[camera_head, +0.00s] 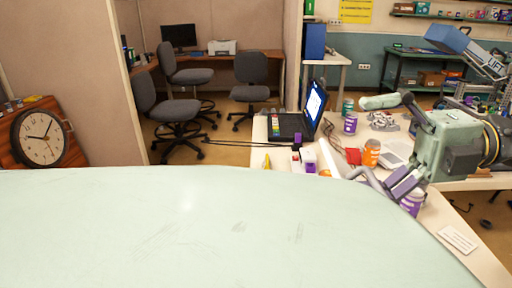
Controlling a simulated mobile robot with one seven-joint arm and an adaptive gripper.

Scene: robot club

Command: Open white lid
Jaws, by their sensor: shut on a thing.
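A white panel (328,158), which looks like the white lid, stands tilted on the white table near its left front edge. My gripper (357,173) reaches in from the right, with its grey fingers at the panel's right side. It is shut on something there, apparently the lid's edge. The contact is small and partly hidden by the fingers. What lies under or behind the lid cannot be made out.
White and purple containers (310,166) stand left of the lid. An orange can (371,153), a purple can (350,123) and a laptop (297,124) are behind. A purple-labelled can (412,201) stands beneath my arm. The table's front right holds only a flat card (458,240).

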